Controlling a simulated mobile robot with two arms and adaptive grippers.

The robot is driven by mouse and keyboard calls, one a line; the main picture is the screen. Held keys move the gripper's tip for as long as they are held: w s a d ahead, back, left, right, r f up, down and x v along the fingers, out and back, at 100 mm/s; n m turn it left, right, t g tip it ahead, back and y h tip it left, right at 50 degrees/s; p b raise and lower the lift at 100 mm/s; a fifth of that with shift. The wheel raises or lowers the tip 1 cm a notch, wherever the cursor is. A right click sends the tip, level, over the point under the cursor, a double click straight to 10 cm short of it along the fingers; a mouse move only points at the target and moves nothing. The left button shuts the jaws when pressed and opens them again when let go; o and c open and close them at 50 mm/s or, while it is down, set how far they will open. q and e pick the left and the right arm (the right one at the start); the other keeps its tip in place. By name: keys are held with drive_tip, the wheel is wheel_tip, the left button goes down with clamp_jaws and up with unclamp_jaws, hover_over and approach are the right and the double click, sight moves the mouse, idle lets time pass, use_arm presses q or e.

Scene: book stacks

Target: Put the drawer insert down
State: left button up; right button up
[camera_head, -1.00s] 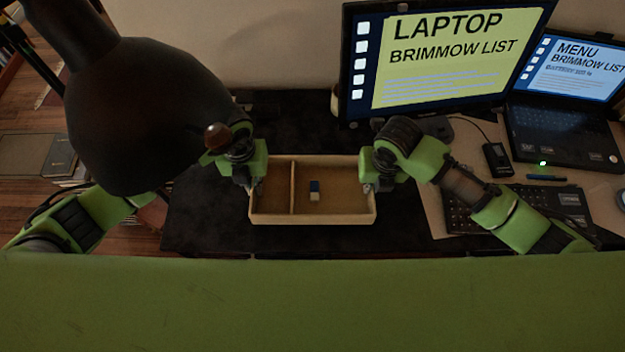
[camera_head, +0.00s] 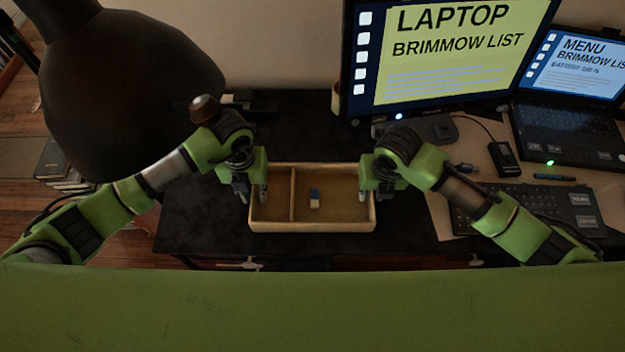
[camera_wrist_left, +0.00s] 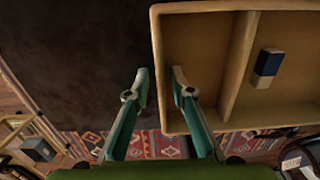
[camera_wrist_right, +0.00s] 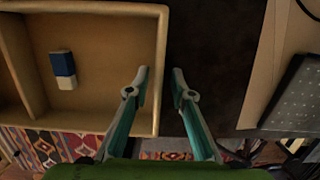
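The drawer insert (camera_head: 342,226), a tan open tray with one divider, lies on the dark desk in the head view. A blue and white block (camera_head: 314,198) lies in its larger right compartment. My left gripper (camera_head: 252,194) is at the insert's left wall. In the left wrist view its fingers (camera_wrist_left: 160,76) are apart, one on each side of that wall (camera_wrist_left: 158,52). My right gripper (camera_head: 375,192) is at the right wall. In the right wrist view its fingers (camera_wrist_right: 160,74) are also apart, with the wall (camera_wrist_right: 161,50) between them. Finger height against the walls is hard to judge.
A large dark lamp-like shape (camera_head: 130,95) stands at the left. A monitor (camera_head: 450,60), laptop (camera_head: 570,130) and keyboard (camera_head: 545,212) are at the right. The dark desk (camera_head: 205,215) is bare left of the insert. Its front edge runs just before the insert.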

drive_tip(key=shift+r, duration=0.2)
use_arm(q)
wheel_tip(320, 180, up, 12)
use_arm(e)
wheel_tip(320, 180, up, 12)
drive_tip(key=s, duration=0.1)
drive_tip(key=shift+s+f, duration=0.25)
drive_tip(key=shift+s, duration=0.15)
use_arm(q)
drive_tip(key=shift+s, duration=0.1)
idle(0.5)
